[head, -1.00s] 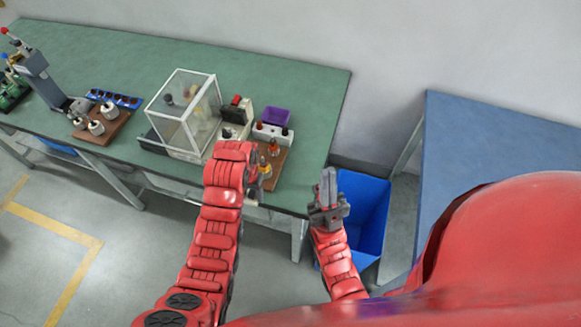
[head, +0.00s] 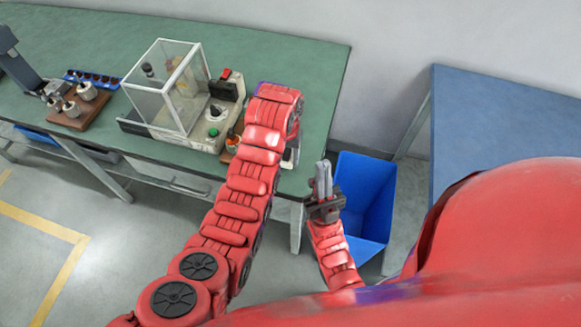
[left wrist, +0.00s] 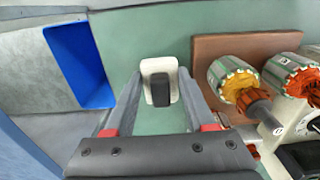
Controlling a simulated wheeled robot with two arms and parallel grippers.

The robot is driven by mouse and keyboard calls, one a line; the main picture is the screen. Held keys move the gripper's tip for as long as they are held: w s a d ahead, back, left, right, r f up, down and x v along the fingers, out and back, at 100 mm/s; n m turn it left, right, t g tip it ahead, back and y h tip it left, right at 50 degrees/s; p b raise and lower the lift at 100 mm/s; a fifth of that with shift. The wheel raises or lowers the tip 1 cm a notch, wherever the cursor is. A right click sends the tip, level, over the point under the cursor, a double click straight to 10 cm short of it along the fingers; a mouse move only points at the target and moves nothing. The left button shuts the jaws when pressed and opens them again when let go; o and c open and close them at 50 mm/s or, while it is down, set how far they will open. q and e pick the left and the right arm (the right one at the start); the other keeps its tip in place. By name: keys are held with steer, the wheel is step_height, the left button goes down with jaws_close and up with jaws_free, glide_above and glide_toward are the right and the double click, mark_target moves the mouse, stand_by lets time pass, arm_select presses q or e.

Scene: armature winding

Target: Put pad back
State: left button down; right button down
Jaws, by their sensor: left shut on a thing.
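A small white piece with a black block on it (left wrist: 160,85), which looks like the pad, sits between the fingertips of my left gripper (left wrist: 160,76) in the left wrist view. The gripper is shut on it, over the green table. In the head view my left arm hides most of this gripper; a bit of white and black (head: 289,157) shows beside it near the table's right end. My right gripper (head: 323,180) points up beside the table with its fingers together and empty.
Wound armatures (left wrist: 232,77) lie on a brown wooden board (left wrist: 215,46) right of the left gripper. A clear box (head: 165,88) and a machine with a red switch (head: 226,90) stand left of my left arm. A blue bin (head: 366,195) stands on the floor beside the table.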

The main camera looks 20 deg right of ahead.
mark_target(291, 157)
arm_select(q)
steer(key=shift+w+d+p, duration=0.3)
steer(key=shift+d, duration=0.05)
steer(key=shift+w+d+f, duration=0.1)
steer(key=shift+w+d, duration=0.3)
steer(key=shift+d, duration=0.1)
steer(key=shift+f+p, duration=0.5)
steer(key=shift+p, duration=0.1)
steer(key=shift+f+p, duration=0.3)
steer(key=shift+f, duration=0.95)
steer(key=shift+f, duration=0.1)
